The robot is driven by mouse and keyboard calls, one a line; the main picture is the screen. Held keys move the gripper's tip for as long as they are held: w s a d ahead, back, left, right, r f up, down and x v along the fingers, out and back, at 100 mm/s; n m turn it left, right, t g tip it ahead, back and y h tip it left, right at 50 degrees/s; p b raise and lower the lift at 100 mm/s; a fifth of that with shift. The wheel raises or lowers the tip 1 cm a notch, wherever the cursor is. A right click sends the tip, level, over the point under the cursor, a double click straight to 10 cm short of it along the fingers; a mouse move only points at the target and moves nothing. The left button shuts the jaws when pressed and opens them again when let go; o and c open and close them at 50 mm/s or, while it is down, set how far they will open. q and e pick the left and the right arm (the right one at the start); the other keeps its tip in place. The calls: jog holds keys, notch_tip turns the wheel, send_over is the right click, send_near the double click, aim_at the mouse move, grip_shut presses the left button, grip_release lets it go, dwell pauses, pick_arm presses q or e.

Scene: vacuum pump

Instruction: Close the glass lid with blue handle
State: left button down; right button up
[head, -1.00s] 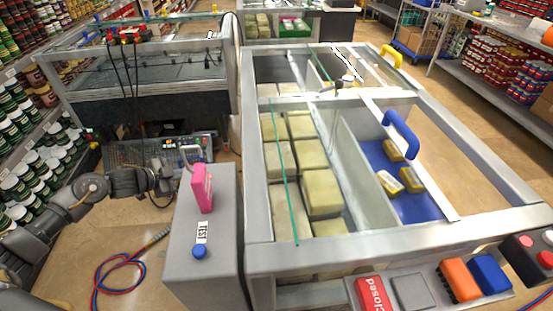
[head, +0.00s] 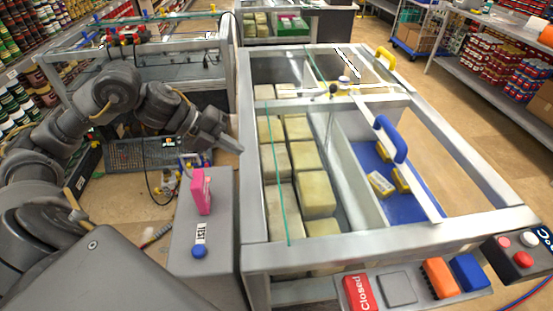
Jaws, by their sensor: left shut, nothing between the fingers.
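The glass lid (head: 330,185) lies on the top frame of the metal chest (head: 250,215). Its thin green edge is at left and a metal bar is at right. The blue handle (head: 391,139) stands on that bar. Right of the bar the chest is uncovered, and its blue floor shows. My left gripper (head: 238,148) is shut and empty. In the picture its tip is at the chest's left side, well left of the blue handle and apart from it. My right gripper is not in view.
A grey box with a pink piece (head: 202,192) and a blue button (head: 199,251) stands left of the chest. A second lid has a yellow handle (head: 386,58). A panel with a red Closed block (head: 360,292) and orange and blue blocks (head: 439,278) is in front.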

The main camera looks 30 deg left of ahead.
aim_at(265, 172)
pick_arm(q)
jog(key=shift+w+d+f+p, duration=0.3)
jog(key=p+x, duration=0.2)
jog(key=x, duration=0.6)
jog(key=shift+w+d+f, duration=0.25)
jog(key=shift+d+f, duration=0.05)
jog(key=shift+f, duration=0.15)
